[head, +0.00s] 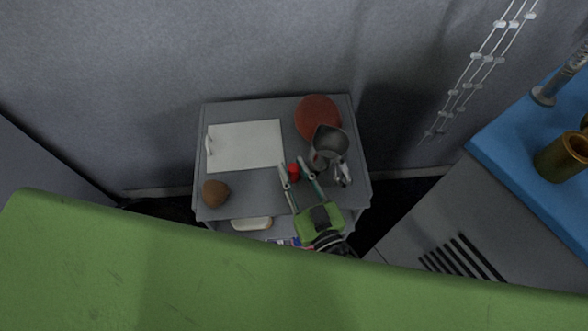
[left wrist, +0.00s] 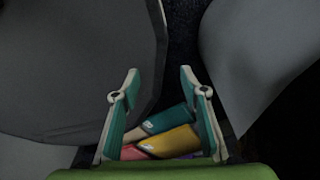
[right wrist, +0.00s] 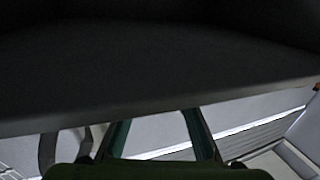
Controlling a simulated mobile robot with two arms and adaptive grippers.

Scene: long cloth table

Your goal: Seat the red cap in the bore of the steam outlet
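The small red cap (head: 293,172) stands on the small grey side table (head: 270,110) in the head view. My right gripper (head: 295,168) shows there with its two fingers apart, and the cap appears between or just beneath their tips; no grip on it shows. In the right wrist view the fingers (right wrist: 157,118) are spread under a dark surface, and the cap is not visible. My left gripper (left wrist: 160,80) is open and empty in its wrist view, and I cannot make it out in the head view. I cannot identify the steam outlet or its bore for certain.
A dark metal jug (head: 327,145), a red-brown disc (head: 317,117), a white sheet (head: 245,146) and a brown ball (head: 216,193) crowd the side table. A green surface (head: 150,260) fills the foreground. A brass cup (head: 562,157) stands on a blue top (head: 510,135). Coloured books (left wrist: 165,138) lie below my left gripper.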

